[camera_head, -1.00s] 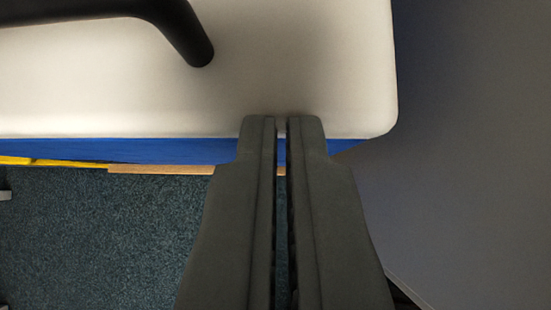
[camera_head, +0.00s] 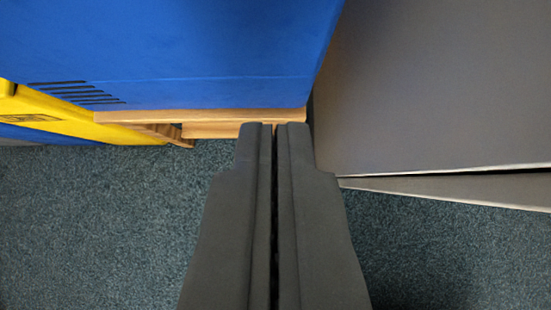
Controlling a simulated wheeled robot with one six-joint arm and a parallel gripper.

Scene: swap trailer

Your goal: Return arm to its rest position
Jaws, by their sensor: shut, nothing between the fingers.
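My gripper (camera_head: 273,128) is in the middle of the view, its two dark grey fingers side by side with only a thin slit between them. It is shut and holds nothing. Its fingertips appear over the lower edge of a wooden pallet (camera_head: 220,130) under a large blue box (camera_head: 180,60). I cannot tell how far the fingertips are from the pallet. The rest of my arm is not in view.
A yellow crate (camera_head: 70,120) with a blue part below it stands at the left. A grey wall or panel (camera_head: 430,80) fills the upper right, with a pale lower edge. Dark blue-green carpet (camera_head: 110,220) lies open at the lower left and lower right.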

